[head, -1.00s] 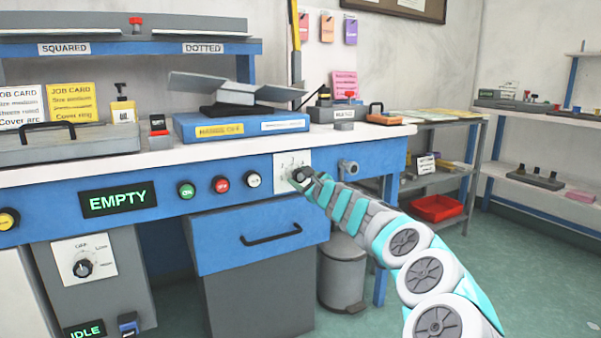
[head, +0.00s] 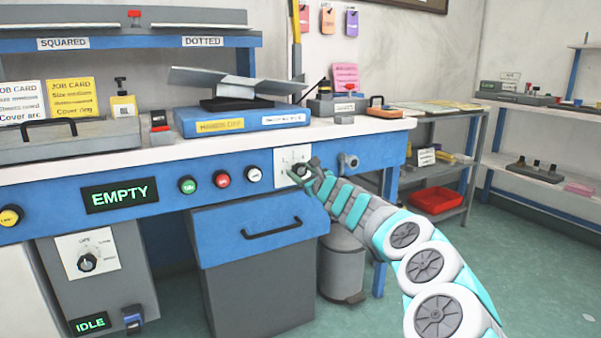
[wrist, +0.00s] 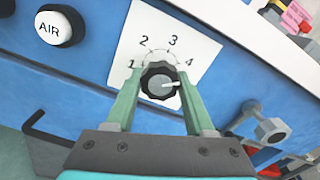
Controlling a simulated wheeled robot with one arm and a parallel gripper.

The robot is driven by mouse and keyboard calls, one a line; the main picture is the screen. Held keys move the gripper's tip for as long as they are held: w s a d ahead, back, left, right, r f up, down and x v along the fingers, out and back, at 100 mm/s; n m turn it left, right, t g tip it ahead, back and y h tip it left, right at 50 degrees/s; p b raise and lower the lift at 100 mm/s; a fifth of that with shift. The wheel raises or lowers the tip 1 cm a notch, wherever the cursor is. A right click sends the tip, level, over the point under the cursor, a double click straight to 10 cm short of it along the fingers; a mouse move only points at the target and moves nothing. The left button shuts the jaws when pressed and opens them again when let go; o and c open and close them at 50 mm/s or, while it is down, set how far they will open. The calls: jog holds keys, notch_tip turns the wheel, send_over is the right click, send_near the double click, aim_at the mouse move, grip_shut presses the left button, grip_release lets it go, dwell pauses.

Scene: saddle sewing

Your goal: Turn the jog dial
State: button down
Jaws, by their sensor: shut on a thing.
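The jog dial (wrist: 160,82) is a black knurled knob with a white pointer line, on a white plate (wrist: 135,45) numbered 1 to 4. The pointer points right, at or just below the 4 side. My gripper (wrist: 156,92) has its two green-grey fingers on either side of the knob, shut on it. In the head view, my gripper (head: 307,174) reaches the numbered plate (head: 284,158) on the blue bench front. It partly covers the knob there.
A white AIR button (wrist: 54,27) lies left of the plate, and a grey metal fitting (wrist: 268,128) sticks out at right. The head view shows green and red buttons (head: 222,179), an EMPTY display (head: 119,195) and a drawer handle (head: 271,230) below.

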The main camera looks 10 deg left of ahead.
aim_at(302, 172)
jog(key=shift+c, duration=1.3)
grip_release()
jog(key=shift+s+d, duration=0.1)
jog(key=shift+s, duration=0.05)
jog(key=shift+b+v, duration=0.6)
jog(key=shift+v, duration=1.65)
jog(key=shift+b+v, duration=0.45)
jog(key=shift+v, duration=0.3)
jog(key=shift+s+d+b, duration=0.3)
jog(key=shift+s+d, duration=0.15)
jog(key=shift+s, duration=0.15)
